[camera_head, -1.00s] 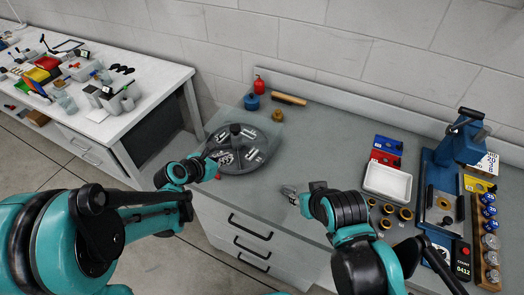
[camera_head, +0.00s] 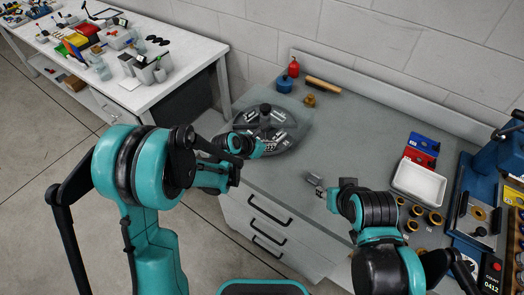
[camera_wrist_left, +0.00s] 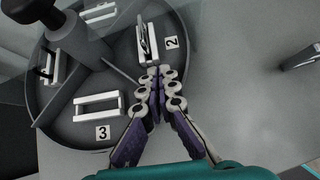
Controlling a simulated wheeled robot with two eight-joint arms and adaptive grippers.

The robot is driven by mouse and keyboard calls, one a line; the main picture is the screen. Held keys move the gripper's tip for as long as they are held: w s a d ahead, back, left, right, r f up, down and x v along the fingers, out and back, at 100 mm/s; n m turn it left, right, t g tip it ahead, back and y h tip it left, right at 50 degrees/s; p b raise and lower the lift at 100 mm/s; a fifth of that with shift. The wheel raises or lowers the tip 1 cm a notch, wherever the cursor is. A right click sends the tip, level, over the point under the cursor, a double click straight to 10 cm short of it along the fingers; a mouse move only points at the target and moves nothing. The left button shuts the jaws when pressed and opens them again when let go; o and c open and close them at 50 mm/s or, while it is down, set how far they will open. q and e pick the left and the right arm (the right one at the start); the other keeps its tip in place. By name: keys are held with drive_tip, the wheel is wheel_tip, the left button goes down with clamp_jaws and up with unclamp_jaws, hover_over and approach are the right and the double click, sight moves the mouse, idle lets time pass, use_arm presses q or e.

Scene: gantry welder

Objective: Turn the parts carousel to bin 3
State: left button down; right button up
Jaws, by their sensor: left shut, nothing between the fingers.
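The parts carousel (camera_head: 290,138) is a round dark grey tray with a central post (camera_head: 265,112), standing at the left end of the grey bench. In the left wrist view its rim (camera_wrist_left: 38,104) and dividers show, with number plates 2 (camera_wrist_left: 171,43) and 3 (camera_wrist_left: 102,132) beside white holders. My left gripper (camera_wrist_left: 156,72) is shut and empty, its fingertips over the rim side near plate 2; contact cannot be told. In the head view my left wrist hides part of the carousel's near left side. My right gripper (camera_head: 314,181) hangs over the bench to the right, its jaws too small to judge.
Behind the carousel stand a blue container (camera_head: 285,83), a red bottle (camera_head: 294,67), a brass piece (camera_head: 310,100) and a wooden-handled tool (camera_head: 323,84). A white tray (camera_head: 418,184) and brass rings lie right. The bench middle is clear. A white table (camera_head: 185,80) stands left.

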use_arm(q)
drive_tip(key=shift+w+d, duration=0.25)
drive_tip(key=shift+w, duration=0.05)
drive_tip(key=shift+w+d+b, duration=0.25)
drive_tip(key=shift+d+b, duration=0.3)
drive_tip(key=shift+d, duration=0.25)
drive_tip(key=shift+a, duration=0.1)
